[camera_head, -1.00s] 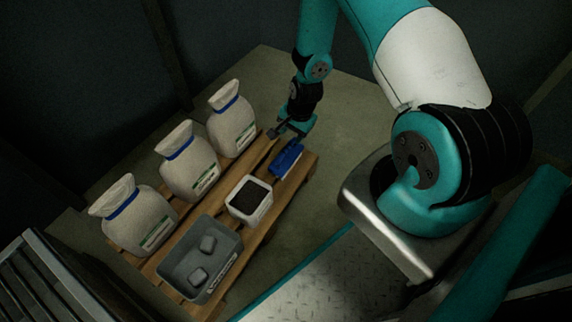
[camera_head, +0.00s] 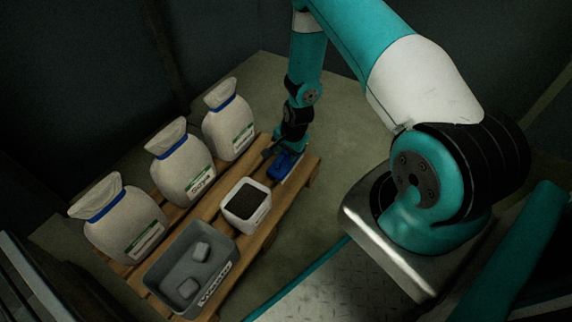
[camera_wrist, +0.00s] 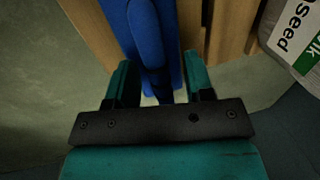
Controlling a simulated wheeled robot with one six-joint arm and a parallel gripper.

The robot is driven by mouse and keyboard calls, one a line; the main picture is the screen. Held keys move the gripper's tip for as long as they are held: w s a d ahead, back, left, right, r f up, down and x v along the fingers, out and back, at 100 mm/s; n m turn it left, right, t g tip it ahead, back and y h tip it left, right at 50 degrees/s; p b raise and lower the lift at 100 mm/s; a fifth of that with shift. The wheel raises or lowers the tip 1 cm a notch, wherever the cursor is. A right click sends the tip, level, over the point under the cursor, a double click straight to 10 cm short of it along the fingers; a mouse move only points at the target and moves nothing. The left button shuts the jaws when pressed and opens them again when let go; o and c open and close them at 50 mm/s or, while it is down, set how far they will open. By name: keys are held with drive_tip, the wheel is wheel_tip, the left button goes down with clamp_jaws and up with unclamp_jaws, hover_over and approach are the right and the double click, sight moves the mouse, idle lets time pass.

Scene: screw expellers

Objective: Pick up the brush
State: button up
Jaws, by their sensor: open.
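The brush (camera_head: 284,165) is blue and lies on the wooden pallet at its right end, partly hidden by my gripper in the head view. In the wrist view the blue brush (camera_wrist: 146,35) runs down from the top edge, and its dark lower part reaches between my fingers. My gripper (camera_wrist: 160,80) is open, with one teal finger on each side of the brush. In the head view my gripper (camera_head: 279,150) is low over the brush. I cannot tell whether the fingers touch it.
The wooden pallet (camera_head: 262,232) also holds three white sacks (camera_head: 228,130) along the back, a white tub of dark material (camera_head: 246,202), and a grey bin (camera_head: 213,268) with two grey blocks. The floor (camera_head: 345,130) behind the gripper is clear.

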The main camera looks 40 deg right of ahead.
clamp_jaws()
drive_tip(key=shift+r, duration=0.1)
wheel_tip(320, 180, up, 20)
drive_tip(key=p, duration=0.9)
drive_tip(key=shift+p, duration=0.4)
